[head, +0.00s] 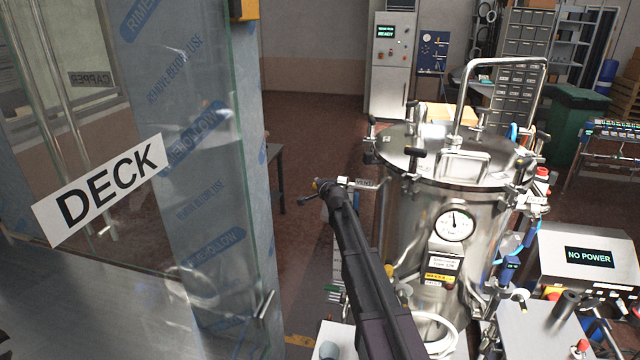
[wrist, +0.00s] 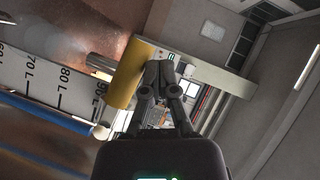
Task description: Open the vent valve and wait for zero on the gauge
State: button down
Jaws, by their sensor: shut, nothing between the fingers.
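A steel tank (head: 400,225) with a clamped lid stands right of centre in the head view. A round white gauge (head: 455,224) is on its front; the needle points nearly straight up and the numbers are too small to read. A small tag (head: 365,183), apparently reading VENT, sits at the tank's upper left, beside a small valve with a lever (head: 310,196). My gripper (head: 332,190) is at this valve, partly covering it. In the wrist view my gripper (wrist: 159,72) is shut and empty, with a yellow cylinder (wrist: 130,75) close beside its left finger; I cannot tell whether they touch.
A glass panel with a DECK sign (head: 100,190) fills the left of the head view. A box reading NO POWER (head: 588,257) stands at right. A cabinet reading READY (head: 393,60) is at the back. Open floor (head: 310,130) lies between panel and tank.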

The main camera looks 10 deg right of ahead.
jog(key=shift+w+a+f, duration=0.1)
jog(key=shift+a+f, duration=0.1)
jog(key=shift+f, duration=0.15)
dwell(0.4)
